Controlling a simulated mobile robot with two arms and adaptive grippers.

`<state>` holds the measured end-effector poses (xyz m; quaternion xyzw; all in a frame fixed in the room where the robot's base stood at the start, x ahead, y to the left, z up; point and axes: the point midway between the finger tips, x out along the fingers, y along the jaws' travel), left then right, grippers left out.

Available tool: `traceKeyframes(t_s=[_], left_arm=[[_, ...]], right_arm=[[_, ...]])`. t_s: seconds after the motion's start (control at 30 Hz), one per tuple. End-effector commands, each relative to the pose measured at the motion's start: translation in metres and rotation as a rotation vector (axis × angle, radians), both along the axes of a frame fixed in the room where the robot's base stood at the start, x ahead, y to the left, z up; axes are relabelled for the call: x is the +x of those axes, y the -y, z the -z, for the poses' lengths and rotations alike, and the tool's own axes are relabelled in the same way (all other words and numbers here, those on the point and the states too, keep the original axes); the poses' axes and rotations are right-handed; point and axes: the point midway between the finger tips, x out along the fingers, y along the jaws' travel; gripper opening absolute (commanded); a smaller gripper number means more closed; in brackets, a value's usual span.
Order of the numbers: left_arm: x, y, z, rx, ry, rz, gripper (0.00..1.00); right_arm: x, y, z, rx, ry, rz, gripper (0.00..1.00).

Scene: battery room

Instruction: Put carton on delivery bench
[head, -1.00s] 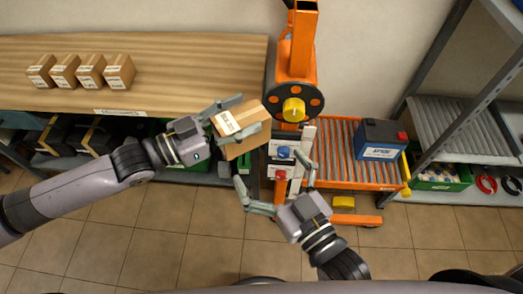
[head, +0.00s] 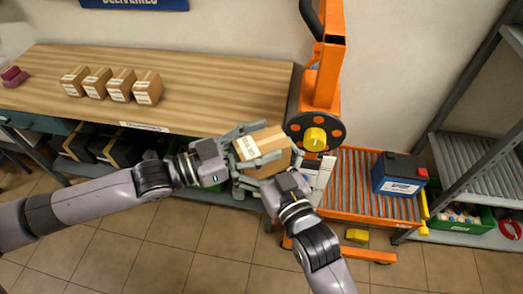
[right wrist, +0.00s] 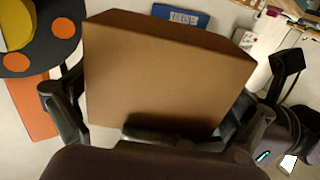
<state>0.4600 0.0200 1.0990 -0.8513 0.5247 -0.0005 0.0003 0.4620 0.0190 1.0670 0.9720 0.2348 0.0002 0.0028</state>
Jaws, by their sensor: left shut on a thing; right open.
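A brown carton (head: 276,140) with a white label is held in the air by my left gripper (head: 258,145), which is shut on it, just off the front right part of the wooden delivery bench (head: 215,85). My right gripper (head: 268,170) is open just below the carton. In the right wrist view the carton (right wrist: 165,75) fills the middle, with the right gripper's fingers (right wrist: 155,120) spread on either side. Whether they touch it I cannot tell. Part of the right gripper's fingers is hidden in the head view.
Several similar cartons (head: 121,85) stand in a row on the bench's left part; its middle and right are clear. An orange lift (head: 322,85) stands right of the bench, with a roller tray (head: 350,185) and a blue battery (head: 398,174). A grey rack (head: 470,150) is at right.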

Motion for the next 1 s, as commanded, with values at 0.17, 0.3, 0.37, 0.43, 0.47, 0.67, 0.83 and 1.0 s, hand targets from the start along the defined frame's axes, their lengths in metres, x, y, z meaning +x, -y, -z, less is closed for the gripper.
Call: traceKeyframes(t_s=[0.17, 0.3, 0.37, 0.43, 0.47, 0.67, 0.83, 1.0], left_arm=[[0.0, 0.0002, -0.0016, -0.003, 0.003, 0.001, 0.11], [0.0, 0.0002, -0.0016, -0.002, 0.002, 0.001, 0.11], [-0.0001, 0.0003, -0.0016, -0.003, 0.003, 0.001, 0.11], [-0.0001, 0.0004, -0.0016, -0.003, 0.003, 0.001, 0.11], [-0.0001, 0.0004, -0.0016, -0.003, 0.003, 0.001, 0.11], [-0.0002, 0.0005, -0.0016, -0.003, 0.003, 0.001, 0.11], [-0.0004, 0.0006, -0.0016, -0.003, 0.003, 0.002, 0.11], [-0.0004, 0.0006, -0.0014, -0.003, 0.001, 0.002, 0.62]], right_arm=[[-0.0001, 0.0002, -0.0001, 0.0, 0.0, 0.0, 0.95], [-0.0002, 0.0002, -0.0001, 0.0, 0.0, 0.0, 0.86], [-0.0003, 0.0001, -0.0001, 0.0, 0.0, 0.0, 0.82], [-0.0004, 0.0001, -0.0001, 0.0, 0.0, 0.0, 0.77], [-0.0004, 0.0001, -0.0001, 0.0, 0.0, 0.0, 0.75], [-0.0005, -0.0001, -0.0002, 0.0, 0.0, -0.001, 0.62], [-0.0006, -0.0003, -0.0002, 0.0, 0.0, -0.001, 0.51], [-0.0005, -0.0002, -0.0018, 0.002, 0.004, -0.001, 0.49]])
